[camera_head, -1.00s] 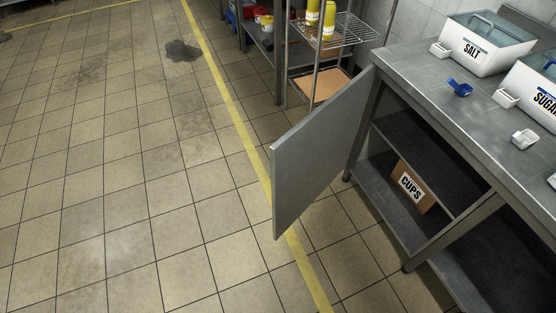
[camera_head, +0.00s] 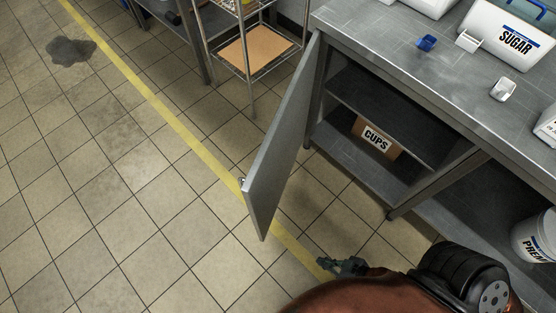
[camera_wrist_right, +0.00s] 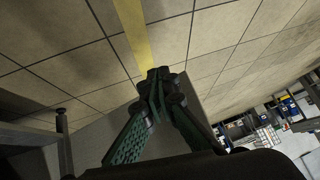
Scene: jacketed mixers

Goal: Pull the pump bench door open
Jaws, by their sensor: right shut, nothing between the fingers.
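The pump bench door (camera_head: 283,140) is a grey panel that stands swung out from the steel bench (camera_head: 384,68), with its open compartment in view. A small handle part shows at the door's outer edge. My right gripper (camera_head: 330,264) is below and to the right of the door's free edge, apart from it in the head view. In the right wrist view the fingers of my right gripper (camera_wrist_right: 158,76) meet at the tips with nothing between them. A grey panel shows behind them, partly hidden. My left gripper is not in view.
A cardboard box marked CUPS (camera_head: 377,137) sits on the bench's lower shelf. A white bucket (camera_head: 536,236) stands at the right. A wire rack (camera_head: 248,50) stands behind the door.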

